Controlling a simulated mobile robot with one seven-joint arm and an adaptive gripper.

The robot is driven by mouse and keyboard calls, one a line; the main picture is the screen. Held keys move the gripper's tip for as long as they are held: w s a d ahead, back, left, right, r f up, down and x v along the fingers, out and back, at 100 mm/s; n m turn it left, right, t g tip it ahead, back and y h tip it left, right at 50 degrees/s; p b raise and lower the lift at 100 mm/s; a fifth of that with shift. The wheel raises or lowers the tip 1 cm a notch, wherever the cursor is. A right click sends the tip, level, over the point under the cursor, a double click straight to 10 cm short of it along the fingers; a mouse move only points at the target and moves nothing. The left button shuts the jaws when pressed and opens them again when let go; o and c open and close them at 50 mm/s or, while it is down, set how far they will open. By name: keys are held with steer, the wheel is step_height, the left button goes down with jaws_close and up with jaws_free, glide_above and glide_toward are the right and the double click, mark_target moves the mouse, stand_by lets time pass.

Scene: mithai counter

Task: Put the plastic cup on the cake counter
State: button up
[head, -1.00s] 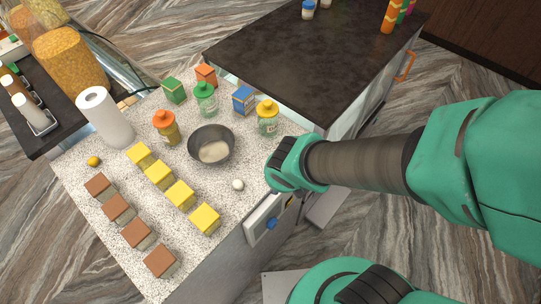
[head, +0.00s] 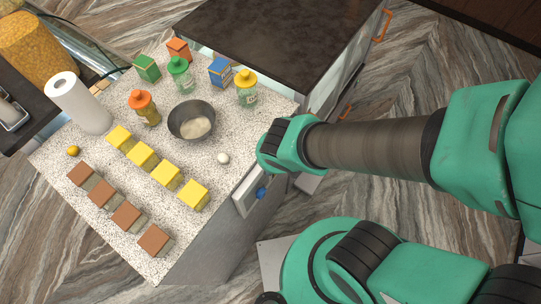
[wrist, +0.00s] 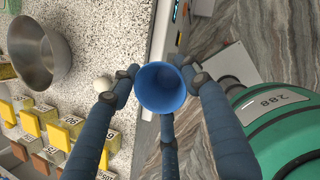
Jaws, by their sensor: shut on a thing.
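A blue plastic cup (wrist: 162,86) is between the fingers of my gripper (wrist: 160,75) in the wrist view, its open mouth facing the camera. The fingers are shut around it. The cup is beyond the counter's edge, over the side with the floor below. The speckled counter (head: 150,224), bearing rows of yellow-topped and brown-topped cakes, is left of my arm in the head view. It also fills the left of the wrist view (wrist: 110,35).
A metal bowl (head: 192,120), a white egg-like ball (head: 223,158), yellow-topped blocks (head: 168,174), jars and small boxes stand on the counter. A paper roll (head: 78,103) is at its left. Bare surface shows near the right edge. A dark counter (head: 290,40) stands behind.

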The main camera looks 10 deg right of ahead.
stand_by(0.3)
steer(key=w+d+r+m+h, duration=0.1)
steer(key=w+d+m, duration=0.2)
steer(key=w, duration=0.7)
steer(key=w+d+r+m+g+h+b, duration=0.1)
steer(key=w+d+m, duration=0.3)
steer(key=w, duration=0.6)
steer(key=w+d+r+m, duration=0.3)
steer(key=w+d, duration=0.1)
steer(key=w, duration=0.6)
steer(key=shift+w+r+h+b, duration=0.15)
steer(key=shift+w+h+b, duration=0.05)
steer(key=shift+h+b, duration=0.2)
steer(key=shift+w, duration=0.1)
steer(key=w, duration=0.5)
steer(key=w+f+p, duration=0.1)
steer(key=w, duration=0.4)
steer(key=w+p, duration=0.1)
steer(key=w, duration=0.4)
steer(key=shift+a+f, duration=0.25)
steer(key=shift+w, duration=0.1)
steer(key=shift+w, duration=0.3)
steer(key=shift+f+p, duration=0.35)
steer(key=shift+f, duration=1.45)
